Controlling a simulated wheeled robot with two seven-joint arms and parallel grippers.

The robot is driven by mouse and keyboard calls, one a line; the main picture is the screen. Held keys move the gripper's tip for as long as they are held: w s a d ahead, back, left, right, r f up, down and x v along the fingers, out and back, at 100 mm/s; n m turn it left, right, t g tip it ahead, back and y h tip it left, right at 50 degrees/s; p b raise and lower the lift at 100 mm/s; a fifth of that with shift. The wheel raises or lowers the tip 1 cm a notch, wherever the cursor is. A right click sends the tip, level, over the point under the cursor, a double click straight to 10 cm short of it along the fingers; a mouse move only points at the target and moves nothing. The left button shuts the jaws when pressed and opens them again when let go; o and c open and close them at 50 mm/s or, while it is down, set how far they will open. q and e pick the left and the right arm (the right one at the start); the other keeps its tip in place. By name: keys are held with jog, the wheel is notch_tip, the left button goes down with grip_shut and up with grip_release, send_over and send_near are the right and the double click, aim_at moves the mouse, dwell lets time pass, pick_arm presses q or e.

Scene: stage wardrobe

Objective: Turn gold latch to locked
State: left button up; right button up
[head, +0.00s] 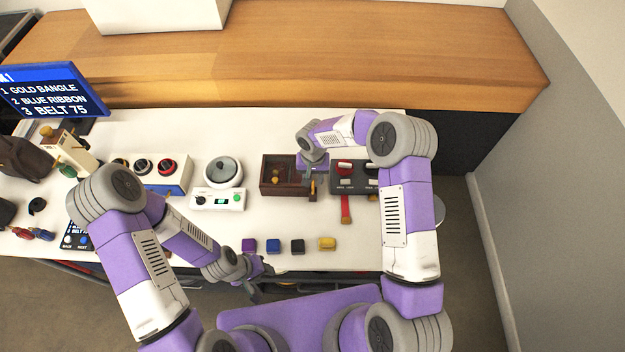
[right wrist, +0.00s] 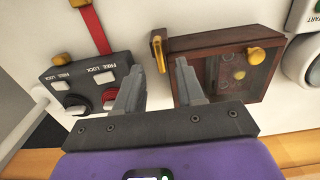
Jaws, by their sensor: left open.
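A dark wooden box (head: 268,188) with a clear-looking panel stands mid-table; it also shows in the right wrist view (right wrist: 212,42). The gold latch (right wrist: 158,52) is a short bar at the box's left end in the right wrist view, pointing roughly up and down there. In the head view the latch (head: 313,188) is small and partly hidden by my right gripper (head: 313,176). In the right wrist view my right gripper (right wrist: 160,70) is open, its fingers apart on either side of the latch's near end; contact cannot be told. My left gripper (head: 262,282) is open and empty at the table's front edge.
A dark control box (right wrist: 60,72) with FREE/LOCK labels and a red strap (head: 346,209) sit beside the wooden box. A white round device (head: 223,172) stands on its other side.

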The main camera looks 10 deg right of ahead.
aim_at(313, 185)
jog(key=shift+f, duration=1.85)
grip_shut()
